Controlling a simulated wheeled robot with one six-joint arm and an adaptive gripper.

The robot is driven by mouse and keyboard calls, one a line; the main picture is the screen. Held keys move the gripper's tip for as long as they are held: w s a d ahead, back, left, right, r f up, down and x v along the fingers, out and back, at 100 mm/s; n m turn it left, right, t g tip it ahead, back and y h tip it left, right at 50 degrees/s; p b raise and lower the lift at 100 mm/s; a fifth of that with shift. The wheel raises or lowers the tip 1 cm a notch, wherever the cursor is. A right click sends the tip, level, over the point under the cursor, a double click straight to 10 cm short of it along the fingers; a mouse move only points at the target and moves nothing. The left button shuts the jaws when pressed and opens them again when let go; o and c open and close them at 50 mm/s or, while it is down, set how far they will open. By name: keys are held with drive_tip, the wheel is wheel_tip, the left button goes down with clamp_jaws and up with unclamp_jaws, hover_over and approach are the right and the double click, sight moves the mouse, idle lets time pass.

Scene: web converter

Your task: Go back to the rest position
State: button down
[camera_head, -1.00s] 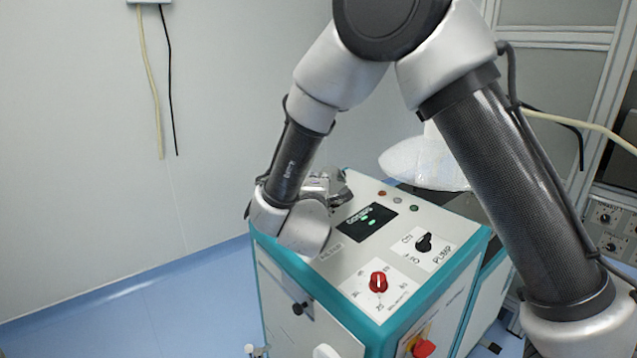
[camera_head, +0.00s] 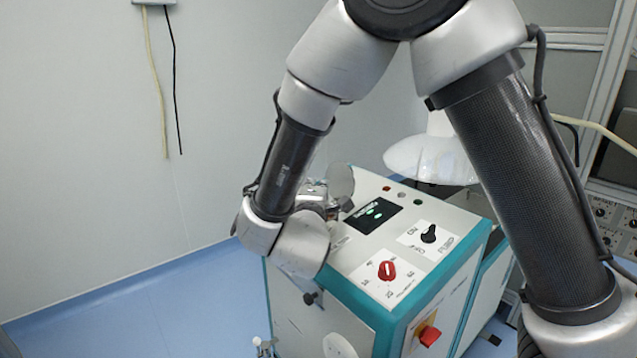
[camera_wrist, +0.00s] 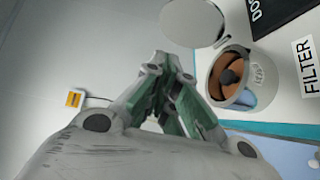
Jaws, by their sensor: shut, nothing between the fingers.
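My gripper (camera_wrist: 170,62) is shut and empty in the wrist view, its green-grey fingers drawn together at the tips. Beside it on the right is a round recess (camera_wrist: 218,88) with a brown inside and a dark knob, apart from the fingertips in the picture. In the head view my arm reaches over the left edge of the white and teal machine (camera_head: 345,262). My wrist there hides most of the gripper and the panel behind it.
The panel carries a lit black display (camera_head: 372,214), a red knob (camera_head: 387,270) and a black pump switch (camera_head: 429,233). A pale round disc (camera_head: 341,180) stands up near my wrist. A red switch (camera_head: 429,335) is on the front. Blue floor (camera_head: 150,305) is clear on the left.

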drive_tip(key=s+a+f+m+g+y, duration=0.3)
drive_tip(key=s+a+f+g+y, duration=0.45)
drive_tip(key=a+f, duration=0.35)
drive_tip(key=s+d+m+g, duration=0.2)
drive_tip(key=s+d+g, duration=0.2)
drive_tip(key=s+g, duration=0.1)
drive_tip(key=s+d+r+m+h, duration=0.1)
drive_tip(key=s+d+r+m, duration=0.2)
drive_tip(key=d, duration=1)
drive_tip(key=s+d+r+m+h, duration=0.2)
drive_tip(key=s+d+r+m, duration=0.2)
drive_tip(key=d, duration=0.9)
drive_tip(key=s+d+r+m+h, duration=0.1)
drive_tip(key=s+d+r+m, duration=0.2)
drive_tip(key=s+d+r, duration=0.3)
drive_tip(key=d+r+g, duration=0.1)
drive_tip(key=d+r, duration=0.3)
drive_tip(key=d, duration=0.3)
drive_tip(key=shift+s+d+r+m+h, duration=0.3)
drive_tip(key=shift+s+r+m+h, duration=0.05)
drive_tip(key=shift+s+m, duration=0.05)
